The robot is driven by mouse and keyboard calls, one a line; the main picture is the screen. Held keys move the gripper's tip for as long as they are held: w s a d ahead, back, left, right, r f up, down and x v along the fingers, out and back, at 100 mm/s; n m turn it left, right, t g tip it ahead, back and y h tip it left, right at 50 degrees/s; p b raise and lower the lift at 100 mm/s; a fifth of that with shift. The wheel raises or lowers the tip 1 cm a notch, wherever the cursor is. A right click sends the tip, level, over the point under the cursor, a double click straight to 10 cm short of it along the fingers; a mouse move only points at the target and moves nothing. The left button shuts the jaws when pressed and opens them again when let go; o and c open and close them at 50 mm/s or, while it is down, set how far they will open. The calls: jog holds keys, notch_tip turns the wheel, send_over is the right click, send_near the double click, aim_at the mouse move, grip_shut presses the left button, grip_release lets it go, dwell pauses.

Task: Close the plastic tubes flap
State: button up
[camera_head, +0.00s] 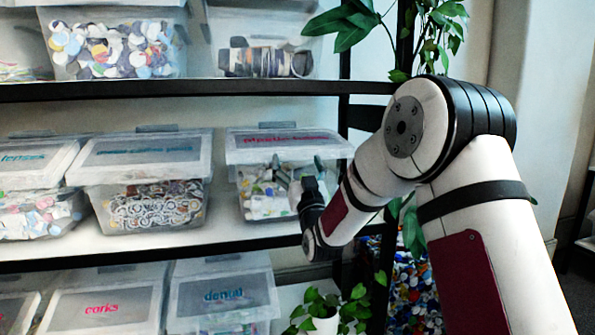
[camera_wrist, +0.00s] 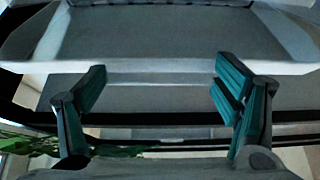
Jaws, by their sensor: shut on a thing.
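The plastic tubes bin (camera_head: 262,199) is a clear box on the middle shelf, with small white and coloured pieces inside. Its translucent flap (camera_head: 246,154) bears a red label, too small to read surely, and tilts over the bin's top. My gripper (camera_head: 300,168) is at the front right of this bin, by the flap's front edge. In the wrist view, my gripper's two teal-padded fingers (camera_wrist: 160,70) stand wide apart, with the pale flap (camera_wrist: 165,38) across and beyond their tips. The gripper is shut on the flap, though the exact contact is unclear.
A bin with a teal label (camera_head: 150,215) stands to the left on the same shelf. The dark edge of the upper shelf (camera_head: 180,90) runs above. Leafy plants (camera_head: 345,28) hang at the right and a potted plant (camera_head: 325,310) sits below.

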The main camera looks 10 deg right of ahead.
jog(key=shift+w+f+b, duration=0.35)
jog(key=shift+f+b, duration=0.45)
jog(key=shift+b, duration=0.1)
jog(key=shift+w+f+b, duration=0.3)
jog(key=shift+f+b, duration=0.55)
jog(key=shift+b, duration=0.05)
jog(key=shift+w+f+b, duration=0.35)
jog(key=shift+f+b, duration=0.45)
jog(key=shift+b, duration=0.1)
jog(key=shift+f, duration=0.15)
jog(key=o, duration=1.6)
jog(key=shift+w+f, duration=0.1)
jog(key=shift+f, duration=0.05)
jog(key=shift+r, duration=0.3)
jog(key=v, duration=1.2)
